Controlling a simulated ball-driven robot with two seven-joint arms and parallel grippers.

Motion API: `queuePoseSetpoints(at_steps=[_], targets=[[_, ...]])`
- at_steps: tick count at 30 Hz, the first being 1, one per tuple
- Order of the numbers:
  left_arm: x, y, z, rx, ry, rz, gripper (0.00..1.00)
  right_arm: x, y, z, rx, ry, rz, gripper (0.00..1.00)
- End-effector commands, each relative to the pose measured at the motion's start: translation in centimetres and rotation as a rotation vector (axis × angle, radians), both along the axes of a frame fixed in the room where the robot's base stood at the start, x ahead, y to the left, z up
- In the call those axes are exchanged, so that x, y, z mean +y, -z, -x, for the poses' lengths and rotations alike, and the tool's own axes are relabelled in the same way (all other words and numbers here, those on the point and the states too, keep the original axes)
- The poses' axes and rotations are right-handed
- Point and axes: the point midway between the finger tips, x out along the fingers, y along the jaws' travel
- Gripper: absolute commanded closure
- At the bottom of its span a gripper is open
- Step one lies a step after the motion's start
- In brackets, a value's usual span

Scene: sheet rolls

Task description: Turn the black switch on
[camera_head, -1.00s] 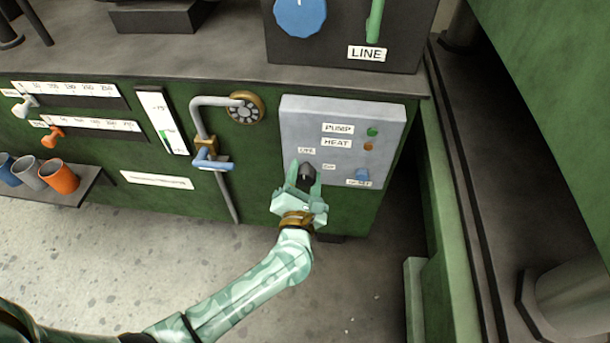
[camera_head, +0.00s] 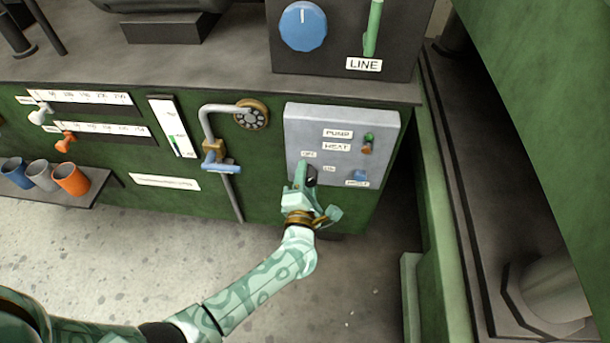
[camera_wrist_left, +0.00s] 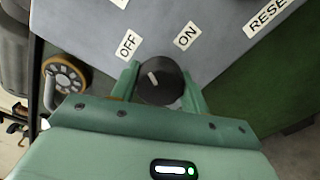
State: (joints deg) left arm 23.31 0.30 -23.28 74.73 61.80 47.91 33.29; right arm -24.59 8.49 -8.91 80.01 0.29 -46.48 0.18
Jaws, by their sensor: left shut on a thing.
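The black switch is a round knob (camera_wrist_left: 160,82) with a white pointer line in the left wrist view. Its line leans up and left, towards the OFF label (camera_wrist_left: 127,45); the ON label (camera_wrist_left: 187,36) is to the right of that. My left gripper (camera_head: 310,177) is at the grey control panel (camera_head: 302,125), shut on the knob with a finger on each side. In the head view the knob (camera_head: 311,176) is partly hidden by the gripper. My right gripper is not in view.
On the same panel are PUMP and HEAT lamps and a blue button (camera_head: 360,176) by the RESET label, right of my gripper. A pipe with a blue-handled valve (camera_head: 222,165) is to the left. Orange, grey and blue cups (camera_head: 71,179) stand on a low shelf farther left.

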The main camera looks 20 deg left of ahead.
Motion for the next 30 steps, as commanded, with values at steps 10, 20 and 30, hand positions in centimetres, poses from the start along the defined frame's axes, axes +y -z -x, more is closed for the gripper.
queuePoseSetpoints(at_steps=[10, 20, 30], targets=[[-0.1, -0.2, 0.0, 0.092, 0.002, -0.313, 0.78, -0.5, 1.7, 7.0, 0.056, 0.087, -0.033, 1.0], [-0.2, 0.0, 0.1, 0.179, 0.003, -0.614, 0.78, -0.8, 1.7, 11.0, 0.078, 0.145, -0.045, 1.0], [-0.2, 0.1, 0.1, 0.254, 0.005, -0.878, 0.78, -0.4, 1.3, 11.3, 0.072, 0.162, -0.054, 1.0]])
